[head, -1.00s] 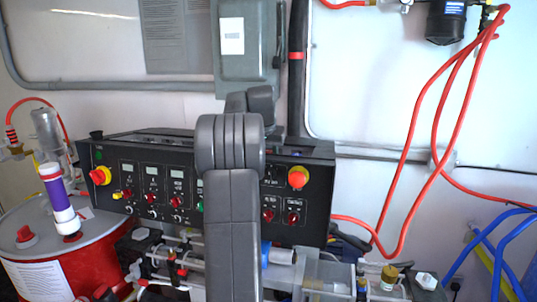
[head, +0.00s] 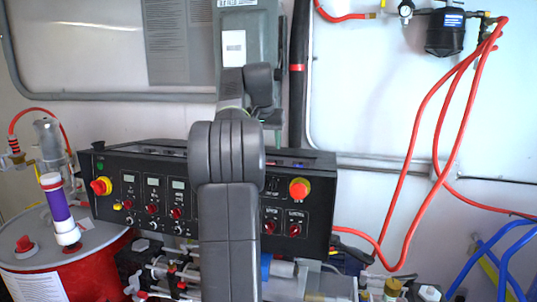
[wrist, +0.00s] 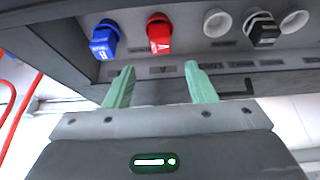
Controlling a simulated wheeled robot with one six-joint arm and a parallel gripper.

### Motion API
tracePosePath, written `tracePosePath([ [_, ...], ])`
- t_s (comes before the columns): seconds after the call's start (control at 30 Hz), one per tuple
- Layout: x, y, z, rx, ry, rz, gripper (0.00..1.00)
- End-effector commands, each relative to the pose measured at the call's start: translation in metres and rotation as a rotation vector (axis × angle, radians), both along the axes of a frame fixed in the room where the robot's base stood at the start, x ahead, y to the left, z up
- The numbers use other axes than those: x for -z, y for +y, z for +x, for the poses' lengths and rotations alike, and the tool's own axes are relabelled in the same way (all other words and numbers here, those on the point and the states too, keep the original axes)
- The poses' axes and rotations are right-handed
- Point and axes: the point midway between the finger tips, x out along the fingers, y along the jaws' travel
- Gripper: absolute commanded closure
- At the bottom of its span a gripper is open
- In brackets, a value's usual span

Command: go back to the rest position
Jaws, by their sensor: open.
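My gripper (wrist: 160,88) shows in the wrist view with its two green fingers spread apart and nothing between them. Beyond the fingertips is the dark edge of a panel with a blue knob (wrist: 104,40) and a red knob (wrist: 158,34). I cannot tell whether the fingers touch it; they look apart from it. In the head view my arm stands in front of the black control panel (head: 150,205) and hides its middle.
A red drum (head: 95,272) stands at the left with a purple and white cylinder (head: 60,212) on it. A red emergency button (head: 299,189) sits on the panel's right side. Red hoses (head: 425,130) hang at the right, above blue tubing (head: 490,255). A grey box (head: 236,50) is on the wall.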

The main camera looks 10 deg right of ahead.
Motion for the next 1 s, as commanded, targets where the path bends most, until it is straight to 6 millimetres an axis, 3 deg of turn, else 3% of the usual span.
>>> tracePosePath([
  [0.2, -0.016, 0.003, -0.006, 0.000, 0.000, 0.000, 0.50],
  [0.57, -0.015, 0.003, -0.006, 0.000, 0.001, 0.000, 0.50],
  [0.77, 0.004, 0.000, 0.001, 0.000, 0.004, 0.001, 0.50],
  [1.0, 0.046, -0.007, 0.017, 0.000, 0.004, 0.001, 0.50],
])
